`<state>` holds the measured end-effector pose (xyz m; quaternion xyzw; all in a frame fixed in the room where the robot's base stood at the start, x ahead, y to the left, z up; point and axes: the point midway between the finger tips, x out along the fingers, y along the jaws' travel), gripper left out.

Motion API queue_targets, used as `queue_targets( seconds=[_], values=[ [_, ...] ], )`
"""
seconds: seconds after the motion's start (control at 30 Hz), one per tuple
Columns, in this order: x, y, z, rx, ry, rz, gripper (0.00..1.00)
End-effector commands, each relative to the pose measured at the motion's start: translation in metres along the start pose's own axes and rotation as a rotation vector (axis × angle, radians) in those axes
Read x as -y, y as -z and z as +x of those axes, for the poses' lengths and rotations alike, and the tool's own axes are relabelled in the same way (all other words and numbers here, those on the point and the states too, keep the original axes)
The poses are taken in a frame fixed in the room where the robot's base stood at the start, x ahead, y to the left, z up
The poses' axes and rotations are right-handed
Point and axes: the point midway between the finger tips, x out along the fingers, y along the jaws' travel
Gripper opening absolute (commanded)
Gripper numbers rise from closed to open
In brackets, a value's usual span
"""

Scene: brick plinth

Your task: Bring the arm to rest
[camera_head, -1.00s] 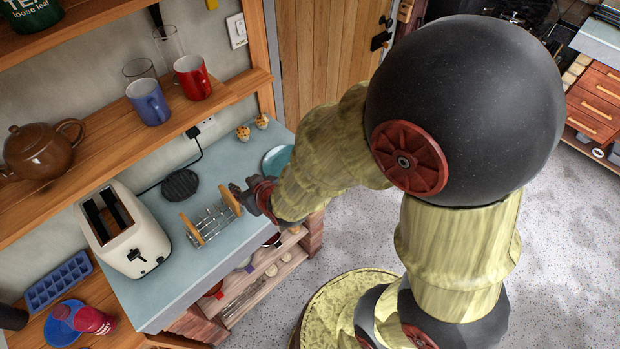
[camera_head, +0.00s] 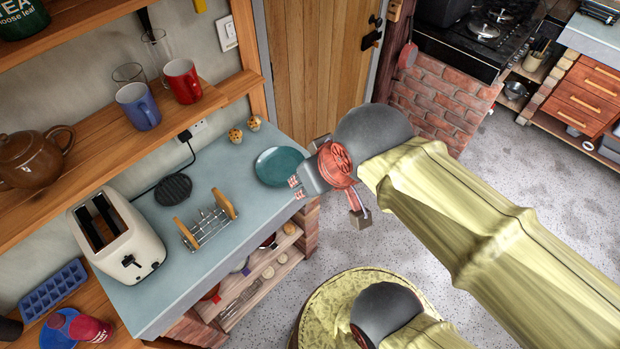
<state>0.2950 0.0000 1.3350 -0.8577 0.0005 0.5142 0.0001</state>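My gripper (camera_head: 297,187) is at the end of my arm, in the middle of the head view. It hangs over the front edge of the counter, just right of the teal plate (camera_head: 281,166). Two small light-and-red fingertip pads show close together, and nothing is seen between them. The view is too small and foreshortened to tell whether they are open or shut. My arm reaches in from the lower right. The toast rack (camera_head: 208,227), with wooden ends and wire bars, stands on the counter to the left, clear of the gripper.
The blue-grey counter (camera_head: 240,190) also holds a cream toaster (camera_head: 125,240), a black round pad (camera_head: 173,189) and two muffins (camera_head: 244,130). Above are shelves with a blue mug (camera_head: 138,106), red mug (camera_head: 182,81) and brown teapot (camera_head: 35,158). Open floor (camera_head: 540,190) lies right.

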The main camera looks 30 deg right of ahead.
Motion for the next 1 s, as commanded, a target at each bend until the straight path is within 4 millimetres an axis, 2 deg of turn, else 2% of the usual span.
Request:
queue_targets(
  seconds=[0.17, 0.27, 0.7, 0.8, 1.0],
  values=[
    [0.000, -0.002, 0.004, 0.000, 0.000, 0.000, 0.27],
    [0.000, -0.007, 0.014, 0.000, 0.000, -0.001, 0.27],
    [0.000, -0.053, 0.101, 0.000, 0.001, -0.001, 0.27],
    [0.000, -0.058, 0.109, 0.000, 0.001, -0.001, 0.27],
    [0.000, -0.056, 0.107, -0.001, 0.001, -0.001, 0.27]
  ],
)
